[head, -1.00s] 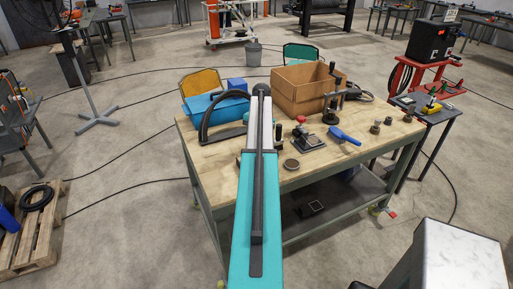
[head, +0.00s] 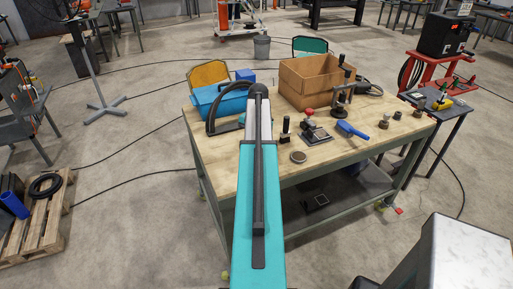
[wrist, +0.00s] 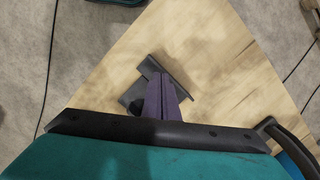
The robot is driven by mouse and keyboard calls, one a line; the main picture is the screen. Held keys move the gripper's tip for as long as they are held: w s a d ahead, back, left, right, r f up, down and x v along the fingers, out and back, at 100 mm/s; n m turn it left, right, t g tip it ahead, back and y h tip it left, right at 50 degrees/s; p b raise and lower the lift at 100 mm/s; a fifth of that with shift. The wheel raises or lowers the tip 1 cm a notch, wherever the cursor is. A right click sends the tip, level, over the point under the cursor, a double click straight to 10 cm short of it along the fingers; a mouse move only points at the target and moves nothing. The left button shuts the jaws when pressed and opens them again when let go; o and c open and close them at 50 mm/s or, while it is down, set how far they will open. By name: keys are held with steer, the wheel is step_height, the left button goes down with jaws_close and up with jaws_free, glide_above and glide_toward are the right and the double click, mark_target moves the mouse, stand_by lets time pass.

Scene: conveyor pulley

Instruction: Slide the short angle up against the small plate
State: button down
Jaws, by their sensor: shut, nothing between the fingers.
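My gripper (wrist: 162,98) shows in the wrist view as two purple-grey fingers, shut and empty, low over a table corner. A dark strip-like piece (wrist: 179,76), which may be the short angle, lies slantwise just beyond and right of the fingertips. A flat dark grey piece (wrist: 133,93), which may be the small plate, lies at the left of the fingers. The fingers cover where these pieces come together, so I cannot tell whether they touch. In the head view my arm hides the gripper and most of this spot.
The wooden workbench (head: 240,185) holds a blue bin (head: 218,100), a cardboard box (head: 305,85), a black upright post (head: 285,130), a round disc (head: 298,157) and a blue-handled tool (head: 350,131). The bench front is mostly bare on both sides of my arm.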

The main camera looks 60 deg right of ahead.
steer(key=shift+s+a, duration=0.1)
steer(key=shift+a, duration=0.45)
steer(key=shift+a+f, duration=0.15)
steer(key=shift+f, duration=0.05)
steer(key=shift+f+b, duration=0.45)
steer(key=shift+f, duration=0.15)
steer(key=shift+f, duration=0.1)
steer(key=shift+s+d, duration=0.1)
steer(key=shift+d, duration=0.35)
steer(key=shift+d+r+p, duration=0.25)
steer(key=shift+r+p, duration=0.15)
steer(key=shift+r, duration=0.25)
